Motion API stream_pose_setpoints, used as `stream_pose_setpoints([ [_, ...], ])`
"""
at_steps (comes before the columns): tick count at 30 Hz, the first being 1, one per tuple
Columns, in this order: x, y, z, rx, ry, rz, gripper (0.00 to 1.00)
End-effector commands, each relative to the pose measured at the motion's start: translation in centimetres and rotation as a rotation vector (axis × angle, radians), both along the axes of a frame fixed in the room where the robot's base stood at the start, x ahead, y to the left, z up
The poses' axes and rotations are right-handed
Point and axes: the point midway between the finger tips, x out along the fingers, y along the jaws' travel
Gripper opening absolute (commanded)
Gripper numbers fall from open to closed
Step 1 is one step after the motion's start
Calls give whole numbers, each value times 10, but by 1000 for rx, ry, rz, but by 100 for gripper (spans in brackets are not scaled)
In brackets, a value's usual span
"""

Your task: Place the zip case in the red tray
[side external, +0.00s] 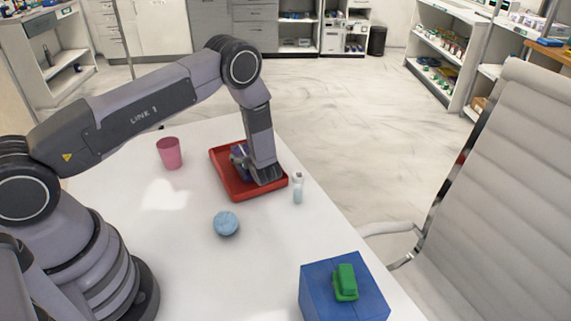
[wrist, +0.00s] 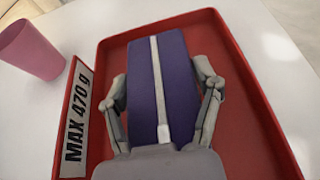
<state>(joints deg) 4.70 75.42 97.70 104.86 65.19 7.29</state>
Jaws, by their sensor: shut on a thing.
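The zip case (wrist: 175,84) is dark blue-purple with a pale zip strip down its middle. My gripper (wrist: 161,98) has a finger on each side of it and is shut on it in the wrist view. The red tray (wrist: 238,84) lies around and under the case in that view, with a label reading "MAX 470 g" at its left. In the side external view the red tray (side external: 223,166) is on the white table, with my gripper (side external: 243,160) low over it. The case there is mostly hidden behind my gripper; I cannot tell whether it touches the tray floor.
A pink cup (side external: 169,153) stands left of the tray. A small clear bottle (side external: 297,188) stands close to the tray's right edge. A light-blue round object (side external: 226,223) lies in front. A blue box (side external: 330,293) with a green object (side external: 345,282) on top is at the near right.

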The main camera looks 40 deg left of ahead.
Motion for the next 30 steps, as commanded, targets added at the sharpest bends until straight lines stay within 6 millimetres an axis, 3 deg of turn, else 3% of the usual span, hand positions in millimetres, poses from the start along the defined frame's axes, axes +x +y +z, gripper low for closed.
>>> stream_pose_setpoints([
  [8,0,0,-2,1,-1,0,25],
  [9,0,0,-2,0,-1,0,67],
  [15,0,0,-2,0,-1,0,91],
  [26,0,0,1,0,-1,0,91],
  [30,-5,-16,8,-1,-1,-4,91],
])
